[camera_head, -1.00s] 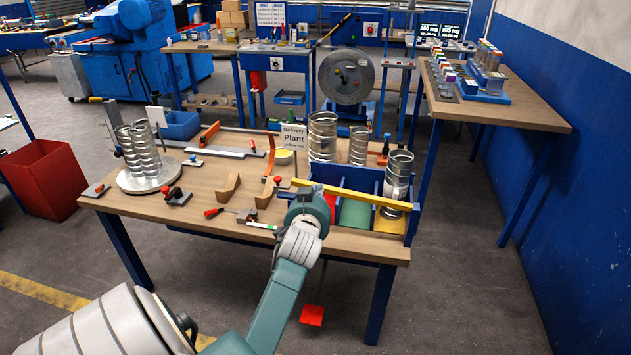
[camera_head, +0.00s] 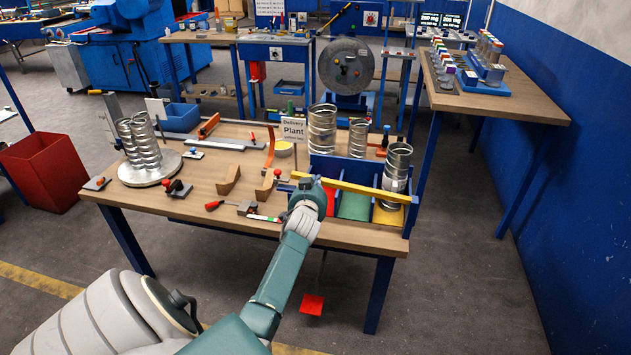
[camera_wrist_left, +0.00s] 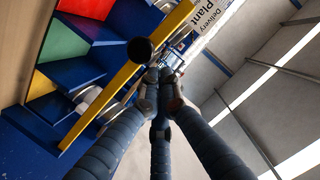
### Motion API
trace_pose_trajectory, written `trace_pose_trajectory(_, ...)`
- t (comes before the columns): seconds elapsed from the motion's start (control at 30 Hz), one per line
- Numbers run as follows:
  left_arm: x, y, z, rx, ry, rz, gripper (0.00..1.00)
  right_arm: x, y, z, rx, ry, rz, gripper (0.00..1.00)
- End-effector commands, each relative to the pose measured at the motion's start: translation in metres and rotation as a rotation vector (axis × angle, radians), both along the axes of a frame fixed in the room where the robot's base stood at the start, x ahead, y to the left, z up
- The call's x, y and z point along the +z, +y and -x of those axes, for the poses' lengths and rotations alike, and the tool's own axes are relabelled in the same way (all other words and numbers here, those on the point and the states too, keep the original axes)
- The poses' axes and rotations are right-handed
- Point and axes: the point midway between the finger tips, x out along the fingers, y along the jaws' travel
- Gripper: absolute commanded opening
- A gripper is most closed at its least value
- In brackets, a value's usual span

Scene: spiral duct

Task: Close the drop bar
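The yellow drop bar (camera_head: 360,189) runs slantwise above the front of a blue bin (camera_head: 331,168) with red, green and yellow compartment floors. In the left wrist view the bar (camera_wrist_left: 117,87) crosses from lower left to upper right, with a dark round knob (camera_wrist_left: 140,49) near it. My left gripper (camera_wrist_left: 162,78) has its fingertips drawn together close beside the bar and knob. I see nothing clearly between them, and cannot tell if they touch. My right gripper is not in view.
A metal duct piece (camera_head: 397,168) stands in the bin's right compartment behind the bar. Other ducts (camera_head: 321,130) stand behind the bin. A sign (camera_head: 293,130) stands behind its left end. Tools and wooden blocks (camera_head: 229,180) lie to the left on the table (camera_head: 150,215).

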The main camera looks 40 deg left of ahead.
Motion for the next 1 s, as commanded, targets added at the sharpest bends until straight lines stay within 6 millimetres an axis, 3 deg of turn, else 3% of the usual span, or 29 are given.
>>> trace_pose_trajectory(0.33, -0.005, 0.000, 0.001, 0.000, 0.001, 0.000, 0.00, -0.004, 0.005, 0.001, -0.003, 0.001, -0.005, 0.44)
trace_pose_trajectory(0.63, -0.046, 0.007, 0.004, 0.001, 0.001, 0.000, 0.00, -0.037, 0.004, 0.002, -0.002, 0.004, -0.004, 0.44)
trace_pose_trajectory(1.0, -0.046, 0.007, 0.005, 0.002, 0.004, 0.002, 0.00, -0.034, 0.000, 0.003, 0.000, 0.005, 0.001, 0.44)
